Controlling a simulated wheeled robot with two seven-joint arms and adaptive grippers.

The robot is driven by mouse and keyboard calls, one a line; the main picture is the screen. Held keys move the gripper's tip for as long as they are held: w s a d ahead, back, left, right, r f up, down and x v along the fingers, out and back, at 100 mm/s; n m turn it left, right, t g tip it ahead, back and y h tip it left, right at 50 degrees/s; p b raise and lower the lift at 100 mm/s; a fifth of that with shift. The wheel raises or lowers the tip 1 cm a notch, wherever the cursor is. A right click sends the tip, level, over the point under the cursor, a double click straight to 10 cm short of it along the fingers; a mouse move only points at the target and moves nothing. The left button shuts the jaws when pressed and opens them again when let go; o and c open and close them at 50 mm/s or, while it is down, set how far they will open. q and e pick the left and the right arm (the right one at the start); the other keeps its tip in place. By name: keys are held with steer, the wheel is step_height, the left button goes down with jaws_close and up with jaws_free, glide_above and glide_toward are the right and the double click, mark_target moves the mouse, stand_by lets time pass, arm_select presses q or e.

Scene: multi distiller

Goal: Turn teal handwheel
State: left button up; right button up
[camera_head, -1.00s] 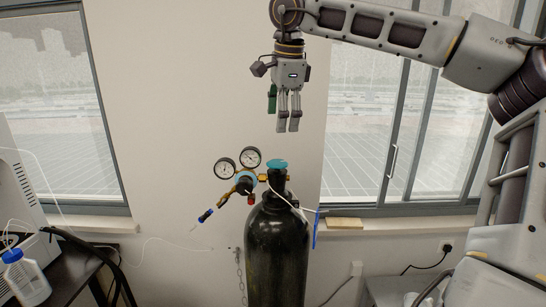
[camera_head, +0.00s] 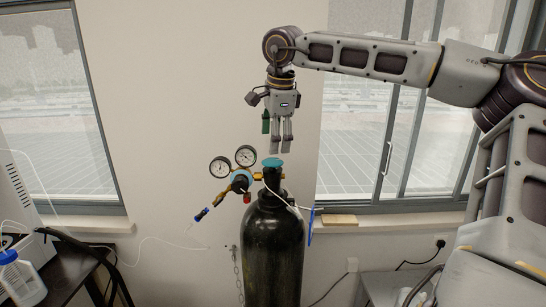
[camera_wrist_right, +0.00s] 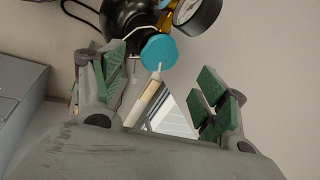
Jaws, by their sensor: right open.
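The teal handwheel (camera_head: 272,162) sits on top of a black gas cylinder (camera_head: 273,245), which stands upright against the wall. In the right wrist view the handwheel (camera_wrist_right: 159,51) shows as a round teal cap, seen just beyond and between the fingers. My right gripper (camera_head: 279,149) points down from above, just over the handwheel, with a small gap in between. In the right wrist view its green-padded fingers (camera_wrist_right: 163,92) are apart with nothing held. My left gripper is not in either view.
A regulator with two gauges (camera_head: 233,160) is attached left of the cylinder's valve, close to the handwheel. A blue tag (camera_head: 311,228) hangs at the right. A dark table (camera_head: 62,280) with a white machine stands at the left. Windows are behind.

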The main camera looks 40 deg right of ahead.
mark_target(273, 161)
steer(key=shift+p+x, duration=0.45)
steer(key=shift+x, duration=3.05)
steer(key=c, duration=0.7)
steer(key=shift+s+r, duration=0.1)
steer(key=shift+s, duration=0.05)
steer(key=c, duration=0.5)
steer(key=shift+o, duration=0.2)
